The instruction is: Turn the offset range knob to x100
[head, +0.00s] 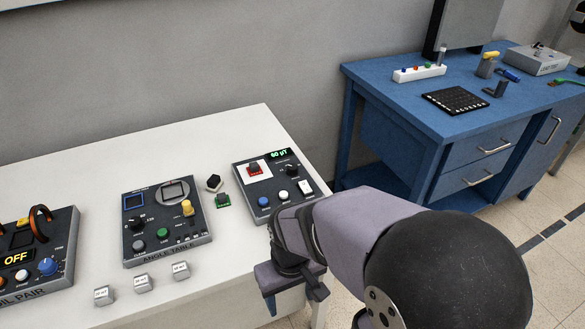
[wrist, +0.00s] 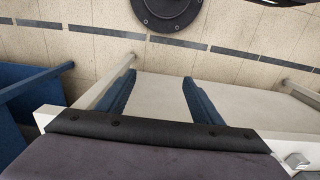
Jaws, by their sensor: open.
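Three dark instrument boxes stand on the white table in the head view. The right box (head: 240,182) has a green display reading about 60 µT, a black knob (head: 291,170), blue and white buttons and a white switch. The middle box (head: 167,252), marked ANGLE TABLE, has another black knob (head: 137,223). Knob labels are too small to read, so I cannot tell which is the offset range knob. My gripper (head: 296,301) is open and empty near the table's front right corner, in front of the right box.
Three small labelled blocks (head: 142,283) lie along the table's front. A blue workbench (head: 450,118) stands behind right. The wrist view shows tiled floor (wrist: 70,50) and white table parts.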

